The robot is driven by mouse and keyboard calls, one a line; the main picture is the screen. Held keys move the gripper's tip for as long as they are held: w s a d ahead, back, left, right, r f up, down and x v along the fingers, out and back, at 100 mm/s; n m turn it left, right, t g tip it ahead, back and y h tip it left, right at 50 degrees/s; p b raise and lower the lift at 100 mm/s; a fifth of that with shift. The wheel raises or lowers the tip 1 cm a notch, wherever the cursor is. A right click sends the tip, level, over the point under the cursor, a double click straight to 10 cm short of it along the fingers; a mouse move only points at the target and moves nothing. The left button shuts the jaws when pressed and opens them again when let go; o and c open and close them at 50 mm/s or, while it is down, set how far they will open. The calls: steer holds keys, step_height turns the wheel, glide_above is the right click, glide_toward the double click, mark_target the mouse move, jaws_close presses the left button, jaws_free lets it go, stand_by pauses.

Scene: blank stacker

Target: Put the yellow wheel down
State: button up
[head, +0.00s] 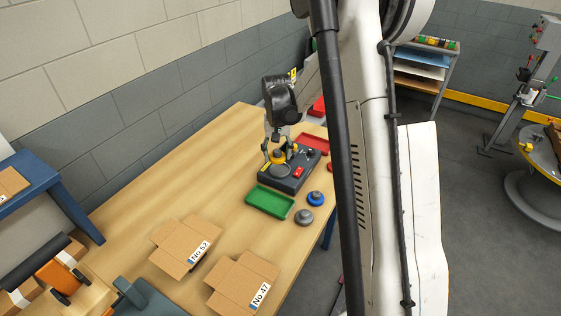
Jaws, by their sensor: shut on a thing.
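My gripper (277,152) points down at the middle of the table in the head view. It is shut on the yellow wheel (278,157), which shows small between the fingertips. The wheel is just above or on the dark grey machine base (285,182); I cannot tell whether it touches. The fingers partly hide the wheel.
A green tray (270,202) lies in front of the base, and a red tray (312,142) behind it. A blue wheel (316,198) and a grey wheel (304,217) lie to the right. Open cartons (185,247) stand nearer. The table's left (190,180) is clear.

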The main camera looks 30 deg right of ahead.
mark_target(280, 170)
steer(key=shift+s+d+f, duration=0.15)
steer(key=shift+d+f, duration=0.2)
steer(key=shift+d, duration=0.1)
steer(key=shift+f+p, duration=0.55)
steer(key=shift+f, duration=1.4)
steer(key=shift+s+f+b, duration=0.15)
steer(key=shift+f+b, duration=0.45)
steer(key=shift+b, duration=0.3)
steer(key=o, duration=1.2)
steer(key=shift+f, duration=0.15)
steer(key=shift+r, duration=0.25)
